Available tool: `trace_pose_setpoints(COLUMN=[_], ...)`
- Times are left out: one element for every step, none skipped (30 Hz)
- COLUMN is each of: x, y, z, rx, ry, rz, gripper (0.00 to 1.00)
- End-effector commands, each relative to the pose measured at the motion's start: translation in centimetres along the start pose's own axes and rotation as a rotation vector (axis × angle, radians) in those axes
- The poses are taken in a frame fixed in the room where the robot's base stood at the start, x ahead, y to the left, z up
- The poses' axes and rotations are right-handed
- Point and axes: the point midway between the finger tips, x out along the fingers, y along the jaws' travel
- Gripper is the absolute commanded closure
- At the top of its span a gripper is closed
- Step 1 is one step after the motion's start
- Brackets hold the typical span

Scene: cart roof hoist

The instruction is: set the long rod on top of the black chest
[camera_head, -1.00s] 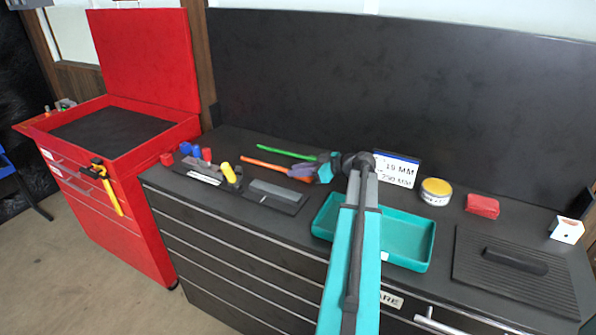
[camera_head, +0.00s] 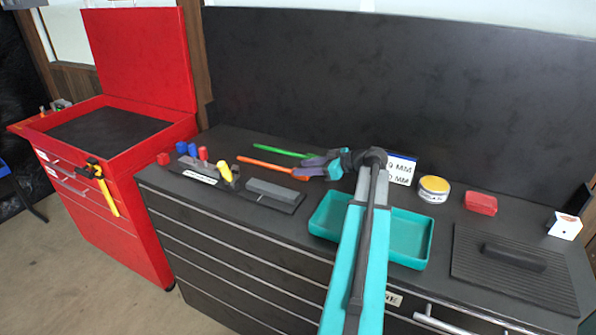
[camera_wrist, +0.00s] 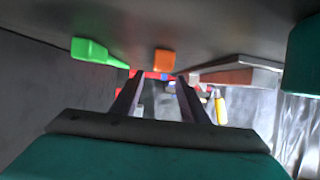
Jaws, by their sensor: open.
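The black chest (camera_head: 215,262) is a long drawer cabinet with a dark top. Two thin rods lie on its top, an orange one (camera_head: 265,164) and, behind it, a green one (camera_head: 276,149). I cannot tell which is the long rod. My gripper (camera_head: 300,168) is open and points left, low over the top, at the right end of the orange rod. In the wrist view the orange end (camera_wrist: 161,60) shows just past the open fingers, apparently with nothing held. The green end (camera_wrist: 90,51) is off to one side.
A teal tray (camera_head: 408,252) lies under my arm. A dark holder with a grey block (camera_head: 272,189) and coloured pegs stands left. A tin (camera_head: 434,189), red box (camera_head: 481,203) and ribbed plate (camera_head: 512,268) are right. A red chest (camera_head: 150,220) stands far left.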

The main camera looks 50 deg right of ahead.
Motion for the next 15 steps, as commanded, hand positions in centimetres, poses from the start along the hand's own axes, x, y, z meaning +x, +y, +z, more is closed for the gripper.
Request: trace_pose_setpoints(x=[-0.9,-1.4,-2.0,-2.5,-3.0,-3.6,-4.1,-4.5,-5.1,-5.5,-5.8,-6.2,-6.5,-6.8,-7.0], y=[0.0,0.0,0.0,0.0,0.0,0.0,0.0,0.0,0.0,0.0,0.0,0.0,0.0,0.0,0.0], z=[0.2,0.2,0.2,0.2,0.2,0.2,0.2,0.2,0.1,0.1,0.1,0.1,0.1,0.1,0.1], rx=[-0.001,-0.001,-0.002,-0.002,-0.002,-0.001,-0.001,-0.001,-0.001,-0.001,-0.001,0.0,0.0,0.0,0.0], ry=[0.0,0.0,0.0,0.0,0.0,0.0,0.0,0.0,0.0,0.0,0.0,0.0,0.0,0.0,0.0], rz=[0.001,0.002,0.003,0.002,0.002,0.002,0.002,0.002,0.002,0.002,0.001,0.0,0.001,0.001,0.0], gripper=[0.6,0.6,0.6,0.6,0.6,0.6,0.6,0.6,0.6,0.6,0.6,0.6,0.6,0.6,0.6])
